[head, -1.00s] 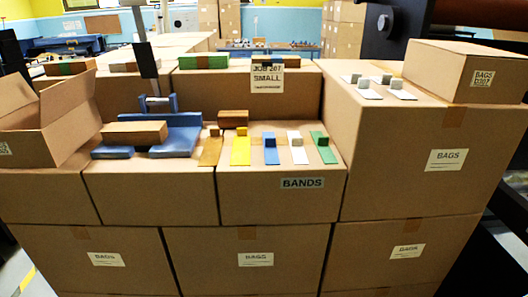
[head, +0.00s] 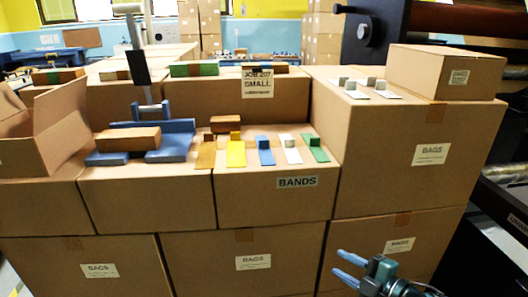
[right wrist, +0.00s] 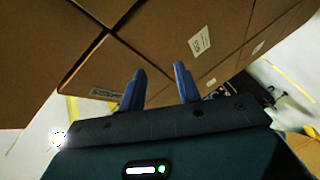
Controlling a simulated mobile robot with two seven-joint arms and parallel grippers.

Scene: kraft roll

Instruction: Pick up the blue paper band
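The blue paper band (head: 265,152) lies on top of the box labelled BANDS (head: 275,199), between a yellow band (head: 236,155) on its left and a white band (head: 290,151) on its right. A small block stands at its far end. My right gripper (head: 345,266) is low at the right in the head view, in front of the lower boxes and well below the band. Its two blue fingers are apart with nothing between them, as the right wrist view (right wrist: 158,82) also shows. My left gripper is not in view.
A brown band (head: 206,153) and a green band (head: 315,149) flank the row. A blue press with a wooden block (head: 128,139) stands to the left. The taller box stack (head: 405,130) rises at the right. An open box (head: 45,135) is at far left.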

